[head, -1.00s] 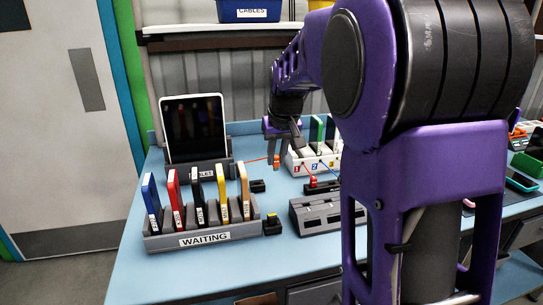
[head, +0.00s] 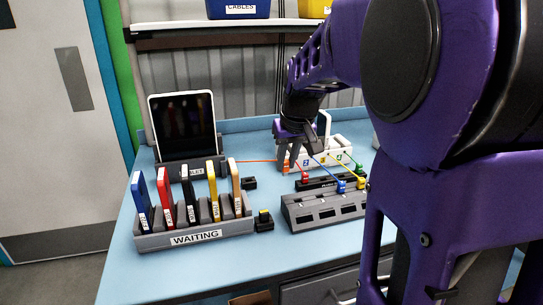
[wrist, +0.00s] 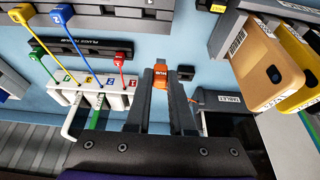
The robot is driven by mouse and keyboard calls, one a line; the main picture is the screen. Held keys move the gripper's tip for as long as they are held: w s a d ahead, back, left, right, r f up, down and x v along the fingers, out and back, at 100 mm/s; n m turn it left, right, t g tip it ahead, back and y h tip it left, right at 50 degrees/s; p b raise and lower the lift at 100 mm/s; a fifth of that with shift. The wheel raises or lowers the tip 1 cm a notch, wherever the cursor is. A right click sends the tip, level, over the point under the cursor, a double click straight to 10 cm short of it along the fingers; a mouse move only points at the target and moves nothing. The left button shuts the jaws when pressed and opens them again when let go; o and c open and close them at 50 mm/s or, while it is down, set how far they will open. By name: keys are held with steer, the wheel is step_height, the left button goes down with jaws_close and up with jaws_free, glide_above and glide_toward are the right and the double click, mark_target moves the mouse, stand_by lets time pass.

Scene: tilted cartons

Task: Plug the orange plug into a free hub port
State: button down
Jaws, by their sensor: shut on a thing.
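The orange plug (wrist: 160,76) is between my gripper's fingertips (wrist: 160,88) in the wrist view, and they are shut on it. In the head view my gripper (head: 292,163) is above the blue bench, just left of the white numbered block (head: 343,153); its fingers largely hide the plug. An orange cord (head: 258,161) runs left from it. A black bar (wrist: 82,47), its small label seeming to read "hub", has a red plug (wrist: 124,56) at one end and a green plug (wrist: 37,57) at the other. Blue (wrist: 62,14) and yellow (wrist: 22,13) plugs are nearby.
A grey slotted block (head: 323,211) lies in front of the black bar. A tablet (head: 183,122) stands on a dock behind the "WAITING" rack (head: 196,236), which holds several upright devices. Small black blocks (head: 264,221) lie right of the rack. Bare bench shows in front.

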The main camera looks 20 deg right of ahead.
mark_target(297, 198)
steer(key=shift+s+d, duration=0.55)
steer(key=shift+s, duration=0.4)
steer(key=shift+s+d, duration=0.5)
steer(key=shift+s, duration=0.4)
steer(key=shift+f, duration=0.1)
steer(key=shift+f, duration=2.45)
steer(key=shift+f, duration=0.75)
steer(key=shift+c, duration=1.5)
jaws_free()
steer(key=shift+r, duration=0.1)
steer(key=shift+r, duration=0.1)
step_height(297, 198, up, 7)
steer(key=p, duration=0.5)
